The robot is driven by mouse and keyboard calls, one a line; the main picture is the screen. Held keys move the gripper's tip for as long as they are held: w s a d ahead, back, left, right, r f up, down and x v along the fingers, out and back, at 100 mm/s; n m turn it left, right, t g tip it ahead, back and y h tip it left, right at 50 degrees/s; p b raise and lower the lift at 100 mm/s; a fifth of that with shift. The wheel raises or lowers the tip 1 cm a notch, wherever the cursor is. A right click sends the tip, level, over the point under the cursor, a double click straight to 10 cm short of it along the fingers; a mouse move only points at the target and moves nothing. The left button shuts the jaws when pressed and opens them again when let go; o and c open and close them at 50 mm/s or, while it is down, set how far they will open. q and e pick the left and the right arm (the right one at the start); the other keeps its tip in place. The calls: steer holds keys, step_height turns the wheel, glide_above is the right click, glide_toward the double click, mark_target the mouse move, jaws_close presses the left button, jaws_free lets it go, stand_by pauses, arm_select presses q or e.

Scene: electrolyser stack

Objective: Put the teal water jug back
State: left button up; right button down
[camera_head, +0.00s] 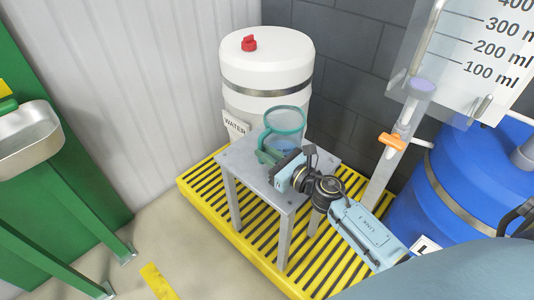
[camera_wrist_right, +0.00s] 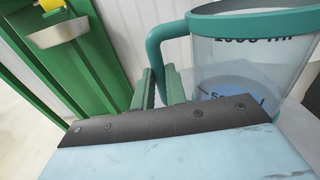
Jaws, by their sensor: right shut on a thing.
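The teal water jug (camera_head: 284,136) is a clear, upright jug with a teal rim and handle, with blue showing low inside it. It is over the small grey stand (camera_head: 240,160); whether its base touches the top is hidden behind my gripper. My right gripper (camera_head: 271,158) is shut on the jug's handle. In the right wrist view, the fingers (camera_wrist_right: 163,88) close around the lower part of the teal handle, and the jug (camera_wrist_right: 250,62) is right of them. My left gripper is not in view.
A white barrel (camera_head: 266,75) with a red cap and WATER label stands behind the stand. The stand is on a yellow grating (camera_head: 215,185). A blue barrel (camera_head: 445,175) and a column with an orange valve (camera_head: 391,141) are right. A green frame with a metal basin (camera_head: 28,140) is left.

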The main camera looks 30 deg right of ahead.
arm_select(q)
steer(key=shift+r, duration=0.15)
arm_select(e)
steer(key=c, duration=1.7)
jaws_free()
steer(key=shift+f, duration=0.1)
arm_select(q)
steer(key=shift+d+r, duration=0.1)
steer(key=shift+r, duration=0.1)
arm_select(e)
steer(key=shift+o, duration=1.3)
